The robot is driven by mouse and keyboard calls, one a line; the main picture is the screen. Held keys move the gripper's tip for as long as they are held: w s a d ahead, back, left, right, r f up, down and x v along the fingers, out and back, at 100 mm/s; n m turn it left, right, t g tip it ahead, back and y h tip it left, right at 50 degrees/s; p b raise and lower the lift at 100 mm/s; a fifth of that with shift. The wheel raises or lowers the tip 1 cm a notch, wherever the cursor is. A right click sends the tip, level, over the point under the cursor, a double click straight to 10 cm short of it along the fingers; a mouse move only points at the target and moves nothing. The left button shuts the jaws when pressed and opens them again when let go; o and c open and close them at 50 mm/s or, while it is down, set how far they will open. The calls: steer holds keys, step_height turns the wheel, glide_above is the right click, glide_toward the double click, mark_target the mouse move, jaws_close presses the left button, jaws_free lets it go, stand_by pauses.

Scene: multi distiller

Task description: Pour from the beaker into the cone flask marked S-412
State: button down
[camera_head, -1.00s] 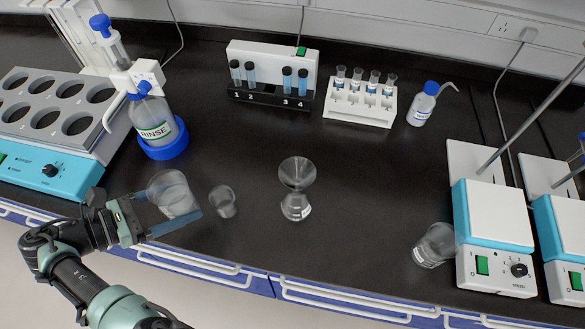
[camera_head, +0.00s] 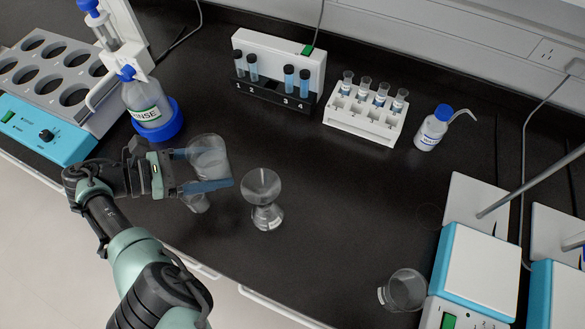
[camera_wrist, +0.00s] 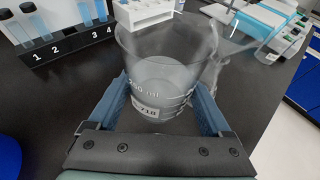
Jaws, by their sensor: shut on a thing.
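My gripper (camera_head: 206,169) is shut on a clear glass beaker (camera_head: 208,155), one blue finger on each side of it. In the wrist view the beaker (camera_wrist: 160,85) looks close to upright, with volume marks and a white label ending in 718. I cannot tell how much liquid it holds. A clear cone flask (camera_head: 267,217) stands on the bench just right of my gripper, with a glass funnel (camera_head: 261,186) in its mouth. The flask's small white label is too small to read. The beaker is left of the funnel and apart from it.
A small glass vessel (camera_head: 196,203) stands partly hidden under my gripper. Another glass vessel (camera_head: 404,290) is beside the hotplate (camera_head: 470,275). Behind are the blue-vial rack (camera_head: 275,95), the white rack (camera_head: 365,115) and wash bottle (camera_head: 433,128). A rinse bottle (camera_head: 147,103) stands left.

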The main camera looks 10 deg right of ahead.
steer(key=shift+d, duration=0.25)
steer(key=shift+a+r, duration=0.1)
steer(key=shift+a, duration=0.05)
steer(key=shift+r+p, duration=0.1)
steer(key=shift+p, duration=0.3)
